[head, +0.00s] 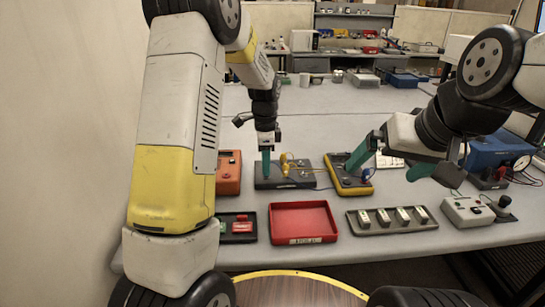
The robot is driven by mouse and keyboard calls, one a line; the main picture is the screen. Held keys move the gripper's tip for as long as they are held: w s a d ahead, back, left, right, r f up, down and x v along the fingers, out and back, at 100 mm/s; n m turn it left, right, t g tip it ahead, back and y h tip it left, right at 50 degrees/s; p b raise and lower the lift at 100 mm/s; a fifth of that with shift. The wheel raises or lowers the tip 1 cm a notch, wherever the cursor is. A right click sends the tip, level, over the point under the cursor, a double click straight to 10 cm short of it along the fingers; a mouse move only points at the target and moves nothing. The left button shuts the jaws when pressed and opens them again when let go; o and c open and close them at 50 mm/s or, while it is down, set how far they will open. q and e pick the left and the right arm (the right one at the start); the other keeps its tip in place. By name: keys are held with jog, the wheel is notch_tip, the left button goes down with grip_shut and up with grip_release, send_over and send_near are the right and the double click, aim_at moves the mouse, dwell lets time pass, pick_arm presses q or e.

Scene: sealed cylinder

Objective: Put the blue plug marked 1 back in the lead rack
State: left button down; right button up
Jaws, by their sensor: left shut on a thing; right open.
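A small blue plug-like piece (367,174) shows at the right side of a yellow-framed meter (347,178); any number on it is too small to read. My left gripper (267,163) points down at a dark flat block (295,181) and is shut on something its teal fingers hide. A yellow plug-like piece (288,163) stands on that block just right of the fingers. My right gripper (398,163) is open above the table, its teal fingers wide apart, one over the meter's right side. I cannot tell for sure which thing is the lead rack.
A red tray (333,236) and a grey tray with several white blocks (359,231) stand in front. An orange box (229,172) stands left, partly behind my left arm. A white control box (467,213) and a blue case (492,154) stand right. The table's middle back is clear.

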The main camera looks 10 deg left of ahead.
pick_arm(q)
jog(key=shift+f, duration=0.3)
dwell(0.5)
jog(key=c, duration=1.2)
grip_release()
notch_tip(320, 180, up, 7)
jog(key=shift+r, duration=0.4)
